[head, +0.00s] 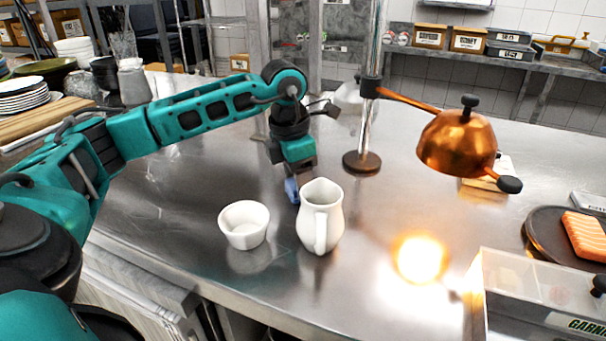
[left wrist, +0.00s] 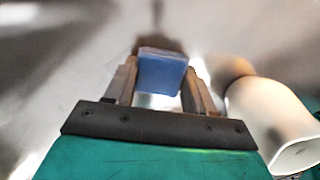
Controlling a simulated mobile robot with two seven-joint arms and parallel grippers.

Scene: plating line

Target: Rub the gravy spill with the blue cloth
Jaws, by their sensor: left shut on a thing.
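My left gripper (head: 292,185) is low over the steel counter, behind the white jug, and points down. It is shut on the blue cloth (head: 291,190), a small folded block. The cloth also shows between the two fingers in the left wrist view (left wrist: 161,72). The white jug (head: 320,215) stands upright just in front of the gripper and partly hides the cloth's surroundings; it lies at the right of the wrist view (left wrist: 270,120). I cannot make out the gravy spill for sure; a dark brownish patch shows beyond the cloth in the wrist view. My right gripper is not in view.
A white bowl (head: 244,225) stands left of the jug. A lamp with a round brown base (head: 361,162) and a copper shade (head: 457,143) stands behind and right. A clear bin (head: 530,290) and a dark plate (head: 545,232) with orange food are at right.

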